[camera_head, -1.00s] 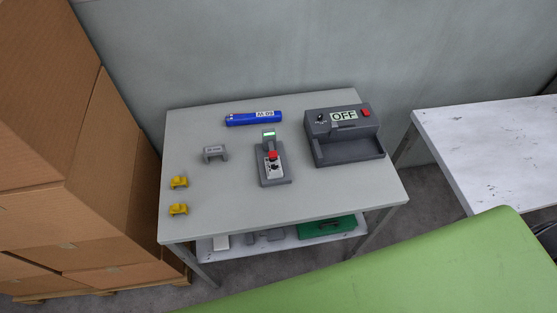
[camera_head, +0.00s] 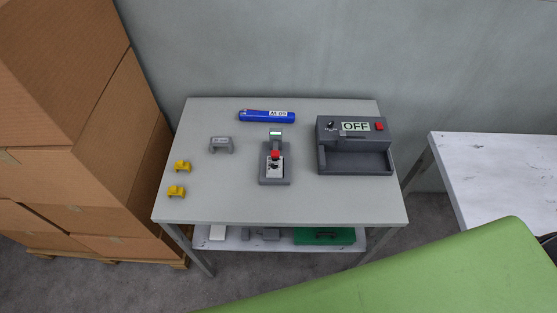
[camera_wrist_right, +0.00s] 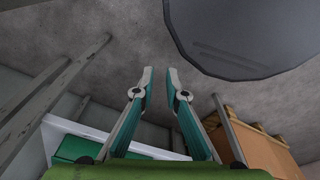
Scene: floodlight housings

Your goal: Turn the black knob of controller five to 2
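A small grey controller (camera_head: 274,166) stands upright near the middle of the grey table in the head view. It has a lit green display, a red button (camera_head: 275,155) and a small black knob (camera_head: 273,167). A larger dark grey device (camera_head: 355,160) stands to its right, with a display reading OFF, a black knob (camera_head: 330,126) and a red switch (camera_head: 379,126). No number five is readable on either. My right gripper (camera_wrist_right: 159,73) is empty, its two fingers apart, in the right wrist view; it is not in the head view. My left gripper is not in view.
On the table (camera_head: 225,190) are a blue cylinder (camera_head: 266,117), a grey bracket (camera_head: 221,144) and two yellow pieces (camera_head: 181,166). A green case (camera_head: 323,237) lies on the shelf below. Cardboard boxes (camera_head: 85,150) stand left; a white table (camera_head: 490,165) stands right.

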